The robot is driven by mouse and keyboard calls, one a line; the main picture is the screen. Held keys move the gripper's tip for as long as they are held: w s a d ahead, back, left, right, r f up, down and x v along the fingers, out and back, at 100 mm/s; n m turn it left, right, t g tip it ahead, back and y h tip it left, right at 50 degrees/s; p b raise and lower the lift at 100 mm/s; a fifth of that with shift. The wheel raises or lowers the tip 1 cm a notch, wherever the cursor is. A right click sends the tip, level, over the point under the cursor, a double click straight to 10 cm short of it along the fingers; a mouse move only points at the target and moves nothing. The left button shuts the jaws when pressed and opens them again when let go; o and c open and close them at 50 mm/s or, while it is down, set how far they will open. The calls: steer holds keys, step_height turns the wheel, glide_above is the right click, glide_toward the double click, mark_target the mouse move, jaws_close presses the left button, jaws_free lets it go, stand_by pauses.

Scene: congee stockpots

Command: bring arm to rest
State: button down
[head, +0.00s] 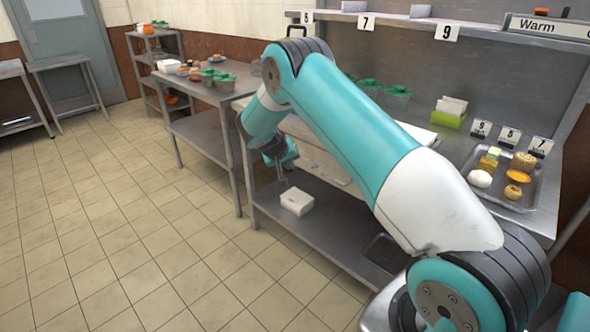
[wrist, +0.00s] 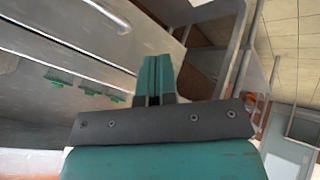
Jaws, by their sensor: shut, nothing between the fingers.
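My teal and white arm (head: 365,130) reaches across the head view, bent down at its far end in front of the steel tables. My gripper (head: 281,178) hangs at that end, above a white box (head: 297,201) on the lower shelf and apart from it as far as I can tell. In the wrist view my gripper (wrist: 154,75) has its two teal fingers together with nothing between them.
The steel counter (head: 455,150) carries a tray (head: 525,200) of food items, number cards and a green holder (head: 449,117). A second table (head: 205,95) holds bowls and green-topped tubs. A grey door (head: 65,45) stands far left. The tiled floor (head: 110,220) is clear.

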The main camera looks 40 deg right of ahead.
steer(key=s+a+r+n+y+p, duration=0.25)
steer(key=s+a+r, duration=0.35)
steer(key=a+r, duration=0.45)
steer(key=s+a+r+n+y+p, duration=0.2)
steer(key=s+a+r+n+y, duration=0.3)
steer(key=a+r, duration=0.55)
steer(key=s+a+r+n+g+y+p, duration=0.1)
steer(key=s+a+r, duration=0.2)
steer(key=s, duration=0.6)
steer(key=s+a+r+n+g+y+p, duration=0.1)
steer(key=s+a+r+n, duration=0.1)
steer(key=s, duration=0.8)
steer(key=s+a+r+n+y, duration=0.1)
steer(key=s+a+r, duration=0.3)
steer(key=s, duration=0.6)
steer(key=a, duration=0.2)
steer(key=shift+a+r+n+g+y+p, duration=0.2)
steer(key=shift+a+n+g+y+p, duration=0.1)
steer(key=shift+n+g+y+p, duration=0.1)
